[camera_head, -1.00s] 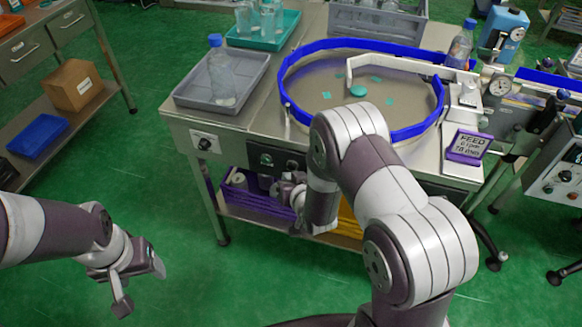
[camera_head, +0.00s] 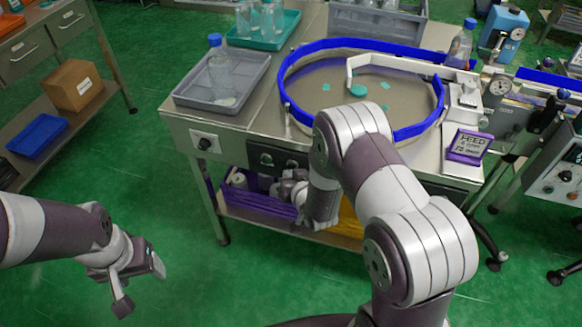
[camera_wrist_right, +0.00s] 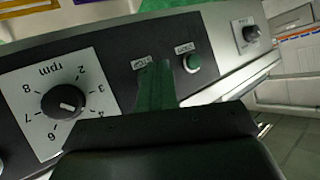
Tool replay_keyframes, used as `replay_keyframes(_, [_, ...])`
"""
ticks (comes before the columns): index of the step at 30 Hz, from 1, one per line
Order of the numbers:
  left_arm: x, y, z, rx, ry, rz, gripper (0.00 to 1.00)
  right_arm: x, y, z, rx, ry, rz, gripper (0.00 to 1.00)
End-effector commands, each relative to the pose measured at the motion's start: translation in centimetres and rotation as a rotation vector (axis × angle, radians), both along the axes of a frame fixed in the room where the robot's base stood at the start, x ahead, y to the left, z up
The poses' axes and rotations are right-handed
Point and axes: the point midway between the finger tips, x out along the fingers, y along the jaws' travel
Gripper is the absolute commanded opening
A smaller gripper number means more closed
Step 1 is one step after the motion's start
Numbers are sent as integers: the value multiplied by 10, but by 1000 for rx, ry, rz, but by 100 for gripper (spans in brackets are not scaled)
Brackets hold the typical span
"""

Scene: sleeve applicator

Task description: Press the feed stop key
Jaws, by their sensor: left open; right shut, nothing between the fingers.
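The right wrist view shows the dark control panel (camera_wrist_right: 120,55) upside down. A round green key (camera_wrist_right: 192,63) sits on it beneath a small label. A second small label (camera_wrist_right: 141,62) sits beside it, too small to read surely; any key by it is hidden behind my fingers. My right gripper (camera_wrist_right: 155,85) is shut and empty, its tips over the panel at that spot; I cannot tell whether they touch. In the head view it is at the table's front, largely behind my arm. My left gripper (camera_head: 140,287) is open and empty over the floor.
An rpm dial (camera_wrist_right: 65,102) is beside my right fingers, and a black knob (camera_wrist_right: 250,33) is beyond the green key. The blue-rimmed turntable (camera_head: 287,98) carries teal pieces. A purple bin (camera_head: 260,205) stands on the shelf below.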

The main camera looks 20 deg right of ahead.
Motion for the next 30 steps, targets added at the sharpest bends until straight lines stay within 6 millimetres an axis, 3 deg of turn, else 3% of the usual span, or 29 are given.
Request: replay_keyframes(30, [0, 0, -2, 0, 0, 0, 65, 7, -5, 0, 1, 0, 0, 0])
